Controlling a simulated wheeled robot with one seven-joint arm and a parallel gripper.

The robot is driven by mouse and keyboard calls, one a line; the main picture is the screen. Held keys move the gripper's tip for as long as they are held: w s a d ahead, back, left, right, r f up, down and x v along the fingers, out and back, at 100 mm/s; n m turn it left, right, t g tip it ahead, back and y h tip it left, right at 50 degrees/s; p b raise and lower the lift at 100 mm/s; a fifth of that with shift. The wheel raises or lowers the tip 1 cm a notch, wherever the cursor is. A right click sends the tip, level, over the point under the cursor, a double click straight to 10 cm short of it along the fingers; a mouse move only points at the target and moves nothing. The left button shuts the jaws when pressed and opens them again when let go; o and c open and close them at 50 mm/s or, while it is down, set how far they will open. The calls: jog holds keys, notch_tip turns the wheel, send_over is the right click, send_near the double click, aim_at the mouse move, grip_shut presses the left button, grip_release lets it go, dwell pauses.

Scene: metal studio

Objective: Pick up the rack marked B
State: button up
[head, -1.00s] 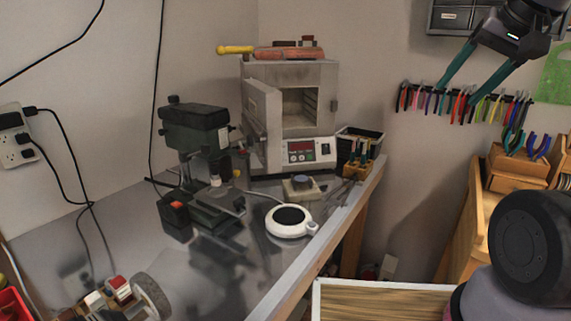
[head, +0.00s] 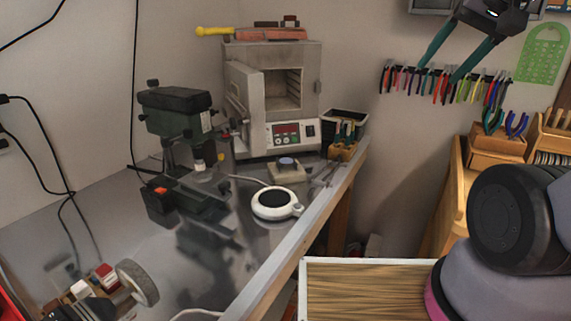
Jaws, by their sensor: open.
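My gripper (head: 441,72) is at the upper right, open and empty, its two green fingers pointing down and left in front of the wall with the hung pliers. No rack with a readable letter B shows. A small wooden holder with pliers (head: 342,152) stands at the right back of the metal bench. Wooden racks (head: 497,150) stand on the wooden bench at the right, one with pliers in it. Another slotted wooden rack (head: 553,135) is cut off by the right edge. I see no letters on any of them.
The metal bench (head: 130,235) holds a drill press (head: 178,125), a kiln with its door open (head: 275,70) and a white round hotplate (head: 274,203). A wood-grain surface with a white rim (head: 365,290) lies at the front. Pliers (head: 440,83) hang on the back wall.

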jog(key=shift+o, duration=0.3)
jog(key=o, duration=0.5)
jog(key=shift+w, duration=0.1)
jog(key=w+a+f+n+t, duration=0.1)
jog(key=w+a+f, duration=0.5)
jog(key=w, duration=0.4)
jog(key=w+a+f+n+t, duration=0.1)
jog(key=w+a+f, duration=0.6)
jog(key=w, duration=0.3)
jog(key=n+t+y, duration=0.2)
jog(key=n+t, duration=0.2)
jog(key=n, duration=0.2)
send_near(287, 163)
jog(key=shift+d, duration=0.2)
jog(key=shift+w+a+f, duration=0.15)
jog(key=shift+w+f, duration=0.05)
jog(key=x, duration=1)
jog(key=shift+w+a, duration=0.1)
jog(key=shift+w, duration=0.1)
